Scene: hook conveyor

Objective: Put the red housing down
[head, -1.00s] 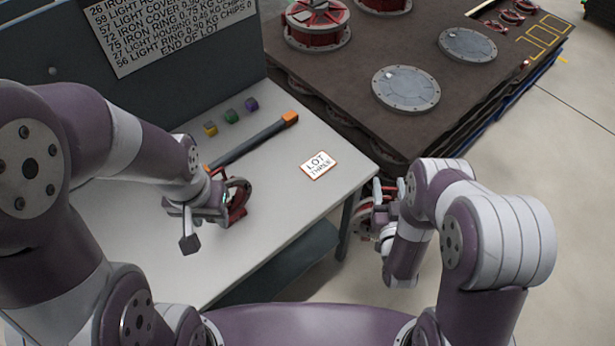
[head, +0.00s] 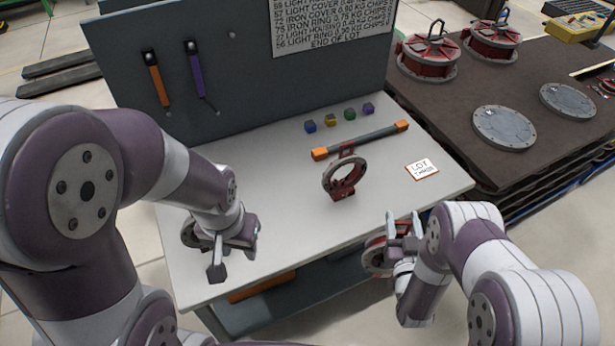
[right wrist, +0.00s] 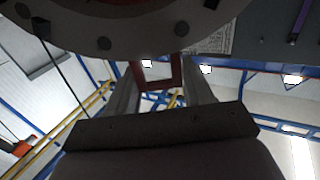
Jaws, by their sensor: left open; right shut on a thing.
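My right gripper (head: 404,226) is shut on a red housing with a grey flange (head: 377,260), held at the worktable's front right edge. The gripper hides much of it in the head view. In the right wrist view the housing's bolted flange (right wrist: 140,35) fills the top, and a red square loop (right wrist: 158,72) shows between the fingers. My left gripper (head: 236,248) is open over the front left of the worktable. A red-based ring piece (head: 344,178) stands upright on the worktable, apart from both grippers.
The grey worktable (head: 280,215) has bare room around the ring piece. A dark table (head: 440,110) at right holds red housings (head: 428,58) and grey covers (head: 503,127).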

